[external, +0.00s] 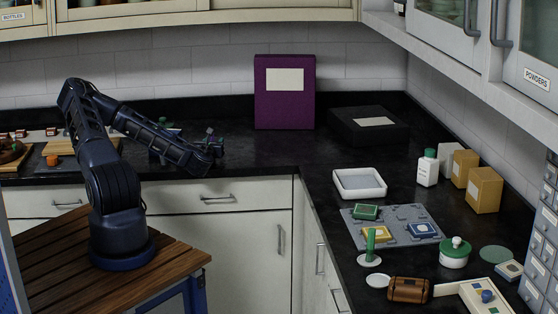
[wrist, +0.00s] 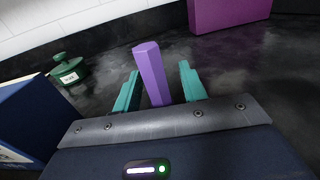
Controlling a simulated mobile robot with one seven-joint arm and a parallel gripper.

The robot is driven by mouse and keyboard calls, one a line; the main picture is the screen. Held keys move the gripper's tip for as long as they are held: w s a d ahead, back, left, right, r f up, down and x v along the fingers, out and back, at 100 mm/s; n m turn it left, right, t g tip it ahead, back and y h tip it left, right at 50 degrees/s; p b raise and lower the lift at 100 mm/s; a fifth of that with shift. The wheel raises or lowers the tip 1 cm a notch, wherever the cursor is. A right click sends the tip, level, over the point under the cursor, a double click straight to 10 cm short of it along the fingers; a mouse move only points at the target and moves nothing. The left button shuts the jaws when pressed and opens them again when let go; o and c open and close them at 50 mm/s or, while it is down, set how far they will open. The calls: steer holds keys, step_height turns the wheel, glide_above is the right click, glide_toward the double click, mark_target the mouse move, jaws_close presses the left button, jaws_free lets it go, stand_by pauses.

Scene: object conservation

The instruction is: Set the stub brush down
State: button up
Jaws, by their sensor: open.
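A purple faceted stick (wrist: 150,70), which I take to be the stub brush, stands between the two teal fingers of my gripper (wrist: 160,72) in the wrist view. My gripper is open, with a visible gap between the stick and the right finger; the left finger is close to it. The stick's lower end is hidden behind the gripper body, so I cannot tell whether it touches the counter. In the external view my gripper (external: 213,148) is low over the back counter, left of the purple box, and its fingers are too small and dark to make out.
A green lidded pot (wrist: 68,72) and a dark blue object (wrist: 28,122) are at the left in the wrist view. The purple box (external: 285,92) and a black box (external: 350,128) stand at the back. Bare black counter (external: 262,152) lies right of my gripper. A white tray (external: 342,190) is farther right.

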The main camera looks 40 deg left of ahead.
steer(key=v, duration=1.2)
steer(key=shift+d, duration=0.1)
steer(key=w+d+m+h, duration=0.1)
steer(key=d+m+h, duration=0.1)
steer(key=m, duration=0.1)
steer(key=w+d+m+h, duration=0.1)
steer(key=d+m+h, duration=0.1)
steer(key=d+m, duration=0.1)
steer(key=w+d+m+h, duration=0.1)
steer(key=d+m+h, duration=0.1)
steer(key=d+m, duration=0.1)
steer(key=shift+d+f+t, duration=0.1)
steer(key=shift+f+t, duration=0.2)
steer(key=shift+t, duration=0.1)
steer(key=s+d+r+m+g+h, duration=0.15)
steer(key=d+m+g+h, duration=0.5)
steer(key=m, duration=0.95)
steer(key=s+d+r+m+g+y, duration=0.3)
steer(key=s+r+m+y, duration=0.2)
steer(key=s+r+m, duration=0.75)
steer(key=s+d+r+m+g, duration=0.1)
steer(key=s+r+m, duration=0.1)
steer(key=s+r, duration=0.6)
steer(key=s+r+m+g+h, duration=0.1)
steer(key=s+r+m, duration=0.1)
steer(key=s+r, duration=0.6)
steer(key=s, duration=0.5)
steer(key=shift+d+r, duration=0.15)
steer(key=shift+d, duration=0.25)
